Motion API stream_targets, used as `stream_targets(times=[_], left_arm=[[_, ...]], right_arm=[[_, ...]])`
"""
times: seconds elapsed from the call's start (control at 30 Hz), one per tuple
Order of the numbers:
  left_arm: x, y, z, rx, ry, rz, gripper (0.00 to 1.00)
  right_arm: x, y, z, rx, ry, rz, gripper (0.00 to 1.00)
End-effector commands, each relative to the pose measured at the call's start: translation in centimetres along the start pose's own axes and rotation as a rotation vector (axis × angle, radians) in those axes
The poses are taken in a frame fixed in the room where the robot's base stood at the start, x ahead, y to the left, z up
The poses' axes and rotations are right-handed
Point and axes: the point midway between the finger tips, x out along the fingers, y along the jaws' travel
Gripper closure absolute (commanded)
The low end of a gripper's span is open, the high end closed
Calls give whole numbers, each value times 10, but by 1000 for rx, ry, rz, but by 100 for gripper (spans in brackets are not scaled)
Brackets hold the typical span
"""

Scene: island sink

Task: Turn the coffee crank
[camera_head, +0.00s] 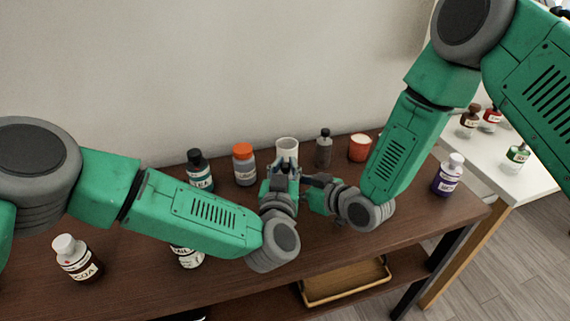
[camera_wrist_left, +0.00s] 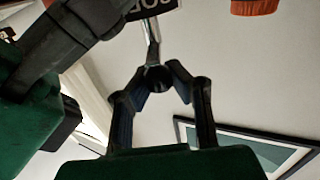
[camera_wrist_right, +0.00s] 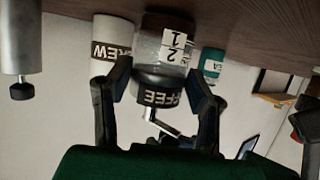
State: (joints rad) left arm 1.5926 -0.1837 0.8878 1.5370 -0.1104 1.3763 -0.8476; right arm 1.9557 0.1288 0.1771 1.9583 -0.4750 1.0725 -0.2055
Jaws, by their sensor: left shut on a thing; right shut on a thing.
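The coffee grinder is a clear jar (camera_wrist_right: 165,45) with level marks and a dark band lettered COFFEE (camera_wrist_right: 160,92). It shows inverted in the right wrist view. My right gripper (camera_wrist_right: 160,75) is shut on the jar, a finger on each side. The metal crank (camera_wrist_left: 152,32) ends in a dark round knob (camera_wrist_left: 157,78); part of the crank also shows in the right wrist view (camera_wrist_right: 165,126). My left gripper (camera_wrist_left: 160,72) is shut on the knob. In the head view the left gripper (camera_head: 285,165) hides most of the grinder, and the right gripper (camera_head: 306,182) is beside it.
A white cup (camera_head: 287,147) stands behind the grippers. An orange-capped bottle (camera_head: 244,168), a dark-capped bottle (camera_head: 197,172), a grey mill (camera_head: 323,150) and an orange cup (camera_head: 360,148) flank it. A cocoa bottle (camera_head: 75,259) and a purple bottle (camera_head: 449,178) stand farther out on the brown table (camera_head: 130,285).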

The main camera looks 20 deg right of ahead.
Motion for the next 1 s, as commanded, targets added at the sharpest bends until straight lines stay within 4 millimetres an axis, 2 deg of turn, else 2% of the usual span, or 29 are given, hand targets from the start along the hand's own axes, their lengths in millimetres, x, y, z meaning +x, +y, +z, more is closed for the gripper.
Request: stream_targets(times=[0.13,0.4,0.43,0.5,0.83,1.0], left_arm=[[0,4,0,3,1,-61,100],[-1,3,0,2,1,-69,100],[-1,3,0,2,1,-69,84],[-1,3,0,1,1,-69,60],[-2,3,0,2,0,-69,59],[-18,5,0,3,-1,-66,59]], right_arm=[[0,0,0,0,2,-1,85],[0,0,-1,0,1,0,85],[0,0,-1,-1,1,0,85],[0,-1,-1,-1,1,0,85],[0,0,0,0,1,0,85],[0,0,0,0,1,0,85]])
